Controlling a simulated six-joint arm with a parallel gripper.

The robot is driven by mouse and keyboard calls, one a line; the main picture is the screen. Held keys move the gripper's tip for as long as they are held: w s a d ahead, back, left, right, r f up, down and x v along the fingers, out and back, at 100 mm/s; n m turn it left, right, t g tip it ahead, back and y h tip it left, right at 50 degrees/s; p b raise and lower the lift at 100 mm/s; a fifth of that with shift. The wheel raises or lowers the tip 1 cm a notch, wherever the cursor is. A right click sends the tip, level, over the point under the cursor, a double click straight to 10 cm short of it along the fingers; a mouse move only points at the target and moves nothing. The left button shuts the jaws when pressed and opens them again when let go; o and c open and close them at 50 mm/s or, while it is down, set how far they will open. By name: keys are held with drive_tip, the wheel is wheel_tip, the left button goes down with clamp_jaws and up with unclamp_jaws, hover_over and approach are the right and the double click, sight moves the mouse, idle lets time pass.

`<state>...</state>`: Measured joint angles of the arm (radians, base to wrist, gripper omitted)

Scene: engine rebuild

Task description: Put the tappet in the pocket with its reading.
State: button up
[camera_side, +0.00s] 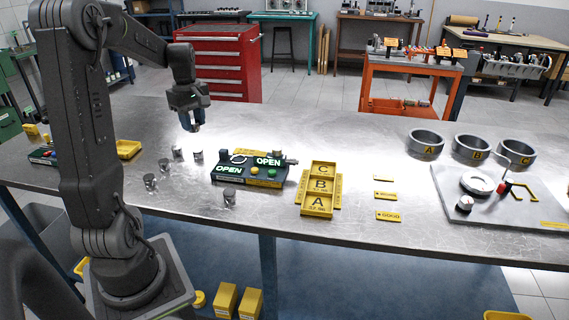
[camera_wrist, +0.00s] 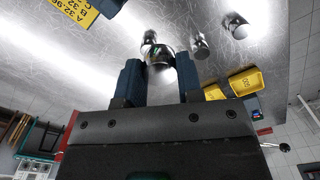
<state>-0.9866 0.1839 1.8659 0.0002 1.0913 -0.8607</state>
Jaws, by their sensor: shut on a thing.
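My gripper (camera_side: 194,124) is raised above the left part of the steel table. In the wrist view its two dark blue fingers (camera_wrist: 160,72) are shut on a shiny metal tappet (camera_wrist: 160,54). Several other tappets stand on the table below, among them one (camera_side: 177,152), another (camera_side: 150,181) and one near the gauge (camera_side: 229,197). The yellow tray (camera_side: 334,201) has pockets lettered C, B and A from back to front, to the right of the gripper. The dark gauge unit (camera_side: 250,170) shows OPEN on two green displays. No number reads clearly on it.
Yellow bins (camera_side: 128,149) stand at the left; three grey rings (camera_side: 425,144) and a grey fixture plate (camera_side: 500,205) are at the right. Yellow tags, one reading GOOD (camera_side: 388,216), lie between. A yellow lettered plate (camera_wrist: 76,10) shows in the wrist view.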

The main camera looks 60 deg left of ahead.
drive_tip(key=w+d+m, duration=0.7)
drive_tip(key=w+d, duration=0.1)
drive_tip(key=w, duration=0.3)
drive_tip(key=m, duration=0.6)
hover_over(321, 186)
drive_tip(key=f, duration=0.8)
drive_tip(key=shift+s+a, duration=0.2)
drive_tip(key=shift+s, duration=0.1)
drive_tip(key=shift+w+d+f, duration=0.2)
drive_tip(key=shift+d+f, duration=0.1)
drive_tip(key=shift+f, duration=1.95)
drive_tip(key=shift+f, duration=0.1)
drive_tip(key=o, duration=0.6)
